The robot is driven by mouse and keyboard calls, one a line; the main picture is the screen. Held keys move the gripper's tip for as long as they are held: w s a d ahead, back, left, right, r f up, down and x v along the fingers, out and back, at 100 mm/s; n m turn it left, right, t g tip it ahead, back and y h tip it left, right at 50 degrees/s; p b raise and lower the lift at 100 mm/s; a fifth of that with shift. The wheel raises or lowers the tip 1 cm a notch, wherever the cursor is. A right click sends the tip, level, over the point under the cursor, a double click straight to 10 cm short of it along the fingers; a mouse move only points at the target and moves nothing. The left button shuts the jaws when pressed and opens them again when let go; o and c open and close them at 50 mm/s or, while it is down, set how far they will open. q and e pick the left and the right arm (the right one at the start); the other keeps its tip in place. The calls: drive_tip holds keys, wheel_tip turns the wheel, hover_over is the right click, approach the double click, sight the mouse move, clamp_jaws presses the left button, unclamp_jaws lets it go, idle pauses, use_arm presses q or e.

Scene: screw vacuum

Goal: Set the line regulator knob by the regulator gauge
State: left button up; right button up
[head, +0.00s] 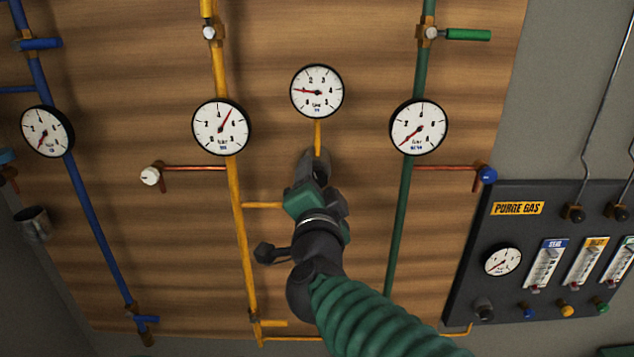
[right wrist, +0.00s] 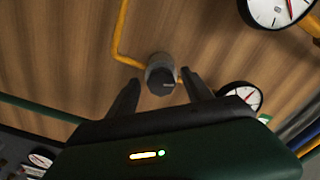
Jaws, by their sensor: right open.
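The regulator gauge (head: 317,92) is a round white dial on the wooden panel in the head view. Its red needle points left, below the 2. A yellow pipe (head: 317,137) runs down from it behind my right gripper (head: 312,172). In the right wrist view the line regulator knob (right wrist: 161,75) is a dark grey round knob between the two fingertips of my right gripper (right wrist: 161,79). The jaws are open with a gap on each side of the knob, and I cannot tell any contact. In the head view my gripper hides most of the knob. My left gripper is not in view.
Another gauge on the yellow pipe (head: 221,127) and one on the green pipe (head: 418,127) flank my right arm. Small valve handles stick out, white (head: 150,176) and blue (head: 486,176). A dark purge gas panel (head: 470,270) stands at the right.

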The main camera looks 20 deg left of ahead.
drive_tip(key=shift+s, duration=0.1)
drive_tip(key=b+v, duration=0.4)
drive_tip(key=v, duration=1.2)
drive_tip(key=shift+s+d, duration=0.2)
drive_tip(key=shift+d, duration=0.05)
drive_tip(key=shift+f, duration=0.1)
drive_tip(key=w+d+f+n+g+b, duration=0.2)
drive_tip(key=w+d+f, duration=0.15)
drive_tip(key=f, duration=0.65)
drive_tip(key=w+d+f+n+g+h+b, duration=0.15)
drive_tip(key=d+f, duration=0.35)
drive_tip(key=f, duration=0.5)
drive_tip(key=w+d+f+n+g+b, duration=0.2)
drive_tip(key=w+d+f+n+g, duration=0.15)
drive_tip(key=f, duration=0.65)
drive_tip(key=s+d+f+g+h+b, duration=0.1)
drive_tip(key=s+d+f+g+h, duration=0.1)
drive_tip(key=s+d+f, duration=0.5)
drive_tip(key=s+d+f+g+h+b, duration=0.1)
drive_tip(key=s+d+f+g, duration=0.4)
drive_tip(key=d+f, duration=0.8)
drive_tip(key=s+f+b, duration=0.1)
drive_tip(key=s+f, duration=0.2)
drive_tip(key=shift+s+n+g+h, duration=0.25)
drive_tip(key=shift+n+g+h, duration=0.05)
drive_tip(key=shift+h, duration=0.05)
